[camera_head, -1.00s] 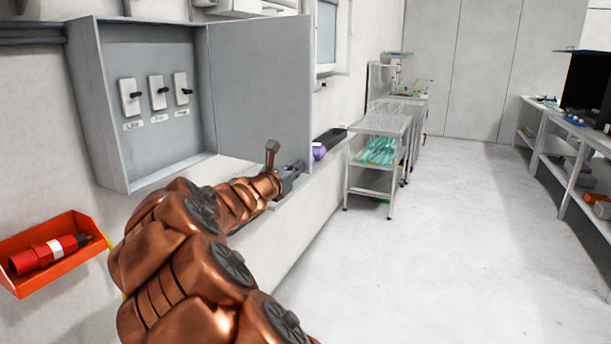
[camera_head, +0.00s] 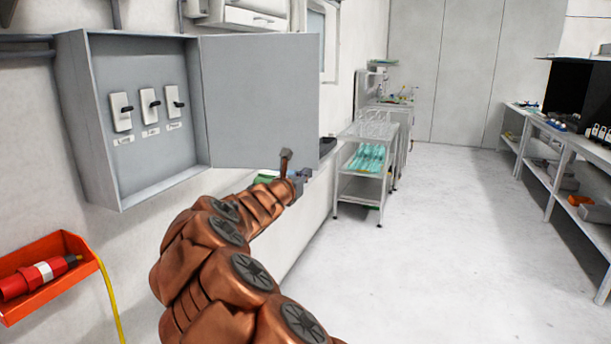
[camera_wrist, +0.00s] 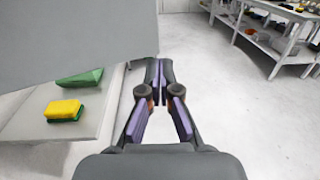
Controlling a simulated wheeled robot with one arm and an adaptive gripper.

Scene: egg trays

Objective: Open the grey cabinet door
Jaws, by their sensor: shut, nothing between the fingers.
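The grey cabinet (camera_head: 85,120) hangs on the left wall, and its grey door (camera_head: 260,100) stands wide open, swung out to the right. Inside are three white switches with dark handles, the middle one (camera_head: 150,104) among them. My gripper (camera_head: 305,174) is below the door's lower edge, near its outer corner, in the head view. In the wrist view my gripper (camera_wrist: 161,80) is shut with nothing between its fingers, and the door (camera_wrist: 75,40) fills the upper left, close beside the fingers. Whether they touch the door I cannot tell.
A ledge (camera_wrist: 30,115) under the door holds a yellow and green sponge (camera_wrist: 64,110) and a green item (camera_wrist: 80,78). An orange bin (camera_head: 45,285) hangs at lower left.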

